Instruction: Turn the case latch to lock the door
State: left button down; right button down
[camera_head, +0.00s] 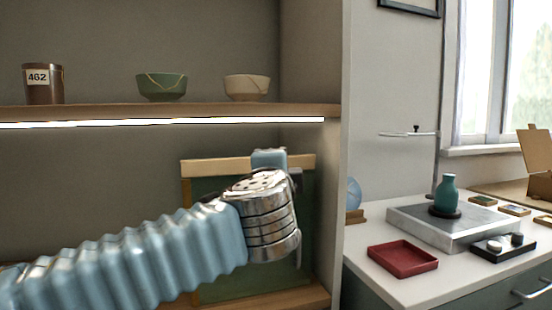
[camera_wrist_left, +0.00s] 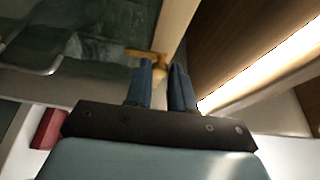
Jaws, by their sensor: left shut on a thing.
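The display case (camera_head: 208,166) stands under the shelf in the head view, with a pale wood top rail and a dark green panel. My left arm crosses in front of it and hides much of it. In the left wrist view, a small brass latch (camera_wrist_left: 160,70) sits by the wooden frame edge (camera_wrist_left: 177,28), with a short arm pointing left. My left gripper (camera_wrist_left: 161,72) has its two blue fingers close together, shut on the latch at their tips. My right gripper is not in view.
The shelf (camera_head: 200,110) above holds a brown canister (camera_head: 43,86), a green bowl (camera_head: 162,87) and a beige bowl (camera_head: 246,88). The cabinet side wall (camera_head: 336,200) is close right. On the counter are a red tray (camera_head: 402,258) and a teal vase (camera_head: 446,193) on a metal stand.

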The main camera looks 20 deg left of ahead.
pick_arm(q)
jog(key=shift+m+p, duration=0.35)
jog(key=shift+m, duration=0.15)
jog(key=c, duration=1)
grip_release()
jog(key=shift+s, duration=0.15)
jog(key=v, duration=0.6)
jog(key=b+v, duration=0.1)
jog(key=v, duration=0.6)
jog(key=shift+s+r, duration=0.25)
jog(key=shift+s, duration=0.05)
